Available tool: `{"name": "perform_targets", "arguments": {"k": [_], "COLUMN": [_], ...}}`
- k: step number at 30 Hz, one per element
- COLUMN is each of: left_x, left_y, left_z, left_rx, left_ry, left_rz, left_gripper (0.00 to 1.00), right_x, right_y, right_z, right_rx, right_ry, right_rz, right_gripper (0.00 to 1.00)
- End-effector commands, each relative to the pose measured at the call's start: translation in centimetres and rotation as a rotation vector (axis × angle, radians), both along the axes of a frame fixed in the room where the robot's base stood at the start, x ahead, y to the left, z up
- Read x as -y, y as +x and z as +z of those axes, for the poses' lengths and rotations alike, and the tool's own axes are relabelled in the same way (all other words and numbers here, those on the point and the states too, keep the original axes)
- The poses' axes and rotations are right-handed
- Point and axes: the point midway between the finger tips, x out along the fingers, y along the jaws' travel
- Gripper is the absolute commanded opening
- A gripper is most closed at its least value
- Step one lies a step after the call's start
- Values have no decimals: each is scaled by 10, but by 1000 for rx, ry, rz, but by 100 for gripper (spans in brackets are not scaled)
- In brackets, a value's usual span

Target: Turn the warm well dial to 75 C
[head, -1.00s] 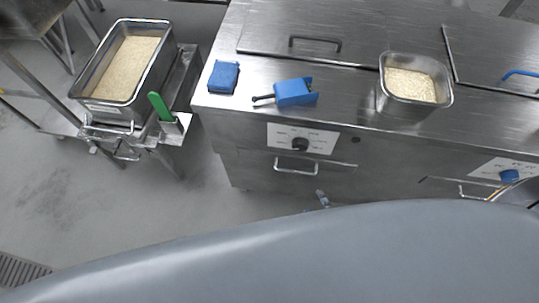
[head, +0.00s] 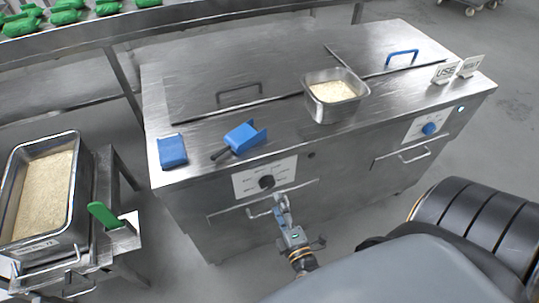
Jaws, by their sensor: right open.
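The steel counter front carries two dials. A black dial (head: 266,182) sits on a white marked plate (head: 248,184) on the left part; its markings are too small to read. A blue dial (head: 428,128) sits on another white plate on the right part. My right gripper (head: 281,203) is open and empty, in front of the drawer handle area, just below and right of the black dial; I cannot tell whether it touches anything. My left gripper is not in view.
On the counter top are a blue sponge-like block (head: 172,150), a blue scoop (head: 244,137) and a steel pan of rice (head: 335,114). A large rice pan (head: 78,200) with a green-handled tool (head: 103,215) stands at left. Bar handles (head: 415,153) project from the front.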

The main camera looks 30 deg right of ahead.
Motion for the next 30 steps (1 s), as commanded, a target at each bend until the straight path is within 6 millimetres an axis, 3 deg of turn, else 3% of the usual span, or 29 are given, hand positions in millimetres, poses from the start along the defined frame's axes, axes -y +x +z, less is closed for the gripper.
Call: {"name": "perform_targets", "arguments": {"k": [3, 9, 15, 23, 30], "left_x": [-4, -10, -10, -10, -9], "left_y": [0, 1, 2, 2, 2], "left_z": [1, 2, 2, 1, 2], "left_rx": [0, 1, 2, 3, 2], "left_ry": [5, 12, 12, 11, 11], "left_rz": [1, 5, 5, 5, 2], "left_gripper": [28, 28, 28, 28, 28], "right_x": [6, 13, 16, 16, 16], "right_y": [26, 54, 65, 66, 66], "right_z": [1, 0, 0, 0, 0], "right_rx": [3, 1, 0, -1, -1], "right_ry": [-3, -1, -1, 0, 0], "right_rz": [1, 2, 1, 1, 1], "right_gripper": [71, 71, 71, 71, 22]}}
